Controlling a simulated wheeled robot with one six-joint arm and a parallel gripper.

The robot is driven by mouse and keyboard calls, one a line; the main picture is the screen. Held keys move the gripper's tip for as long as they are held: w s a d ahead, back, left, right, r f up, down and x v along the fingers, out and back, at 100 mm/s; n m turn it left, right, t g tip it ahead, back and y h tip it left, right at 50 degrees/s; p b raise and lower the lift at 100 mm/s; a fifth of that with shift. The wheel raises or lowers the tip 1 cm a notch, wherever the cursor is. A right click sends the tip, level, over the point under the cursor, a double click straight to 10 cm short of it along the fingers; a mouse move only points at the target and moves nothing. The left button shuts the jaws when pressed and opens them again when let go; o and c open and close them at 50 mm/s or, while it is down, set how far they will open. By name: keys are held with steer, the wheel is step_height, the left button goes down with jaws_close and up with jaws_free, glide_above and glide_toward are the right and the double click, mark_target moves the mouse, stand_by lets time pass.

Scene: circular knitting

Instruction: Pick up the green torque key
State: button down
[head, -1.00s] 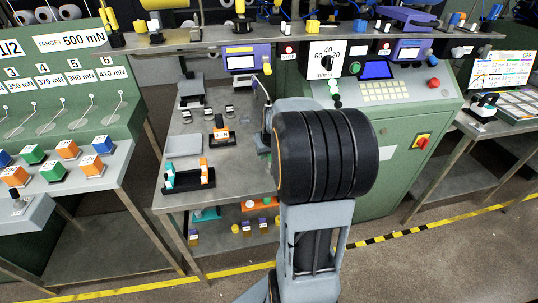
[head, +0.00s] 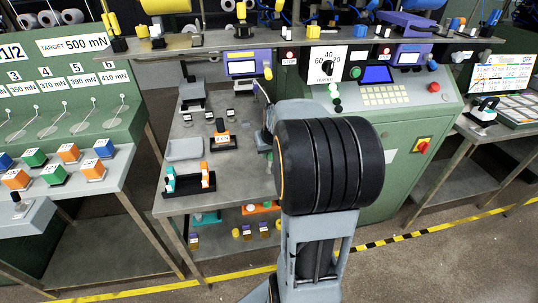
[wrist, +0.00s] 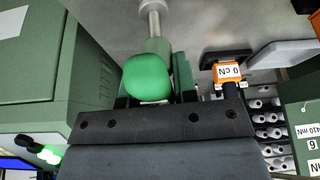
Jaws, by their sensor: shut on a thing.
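The green torque key (wrist: 147,78) fills the middle of the wrist view, with a rounded green handle and a pale metal shaft pointing to the top of the picture. My gripper (wrist: 153,96) is shut on its handle, with dark fingers on both sides. In the head view my gripper (head: 267,138) is at the right side of the grey workbench (head: 232,178), mostly hidden behind my dark wrist. I cannot make out the key clearly there.
A black holder (head: 188,187) with teal and orange pieces stands at the front left. The green machine cabinet (head: 405,165) is close on the right.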

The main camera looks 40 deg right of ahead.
steer(key=s+d+r, duration=0.5)
steer(key=s+r, duration=0.5)
steer(key=s, duration=0.3)
steer(key=shift+d+r, duration=0.2)
steer(key=shift+r, duration=0.2)
steer(key=c, duration=1.4)
jaws_free()
steer(key=c, duration=0.4)
steer(key=shift+a, duration=0.1)
steer(key=shift+c, duration=0.2)
